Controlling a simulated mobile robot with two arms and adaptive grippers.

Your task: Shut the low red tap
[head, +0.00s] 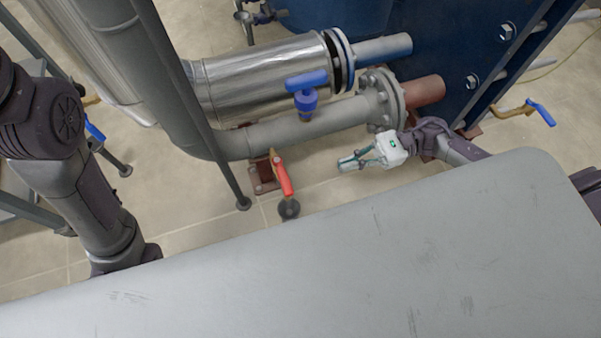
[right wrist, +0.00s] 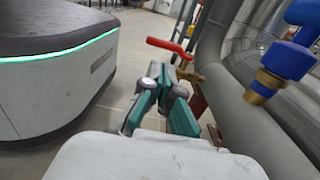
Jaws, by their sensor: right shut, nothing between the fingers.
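The low red tap (head: 283,178) has a red lever and a brass body, low beside the grey pipe near the floor. In the right wrist view its red lever (right wrist: 168,46) shows just beyond the fingertips, with brass below it. My right gripper (head: 345,163) is to the right of the tap in the head view, apart from it, pointing left towards it. In the right wrist view its green fingers (right wrist: 168,78) are shut with nothing between them. My left arm is at the left of the head view, but its gripper is not seen.
A blue-handled tap (head: 306,92) stands on the grey pipe (head: 300,125), above and left of my right gripper; it also shows in the right wrist view (right wrist: 290,60). A dark post (head: 215,150) stands left of the red tap. Open floor (head: 330,195) lies between gripper and tap.

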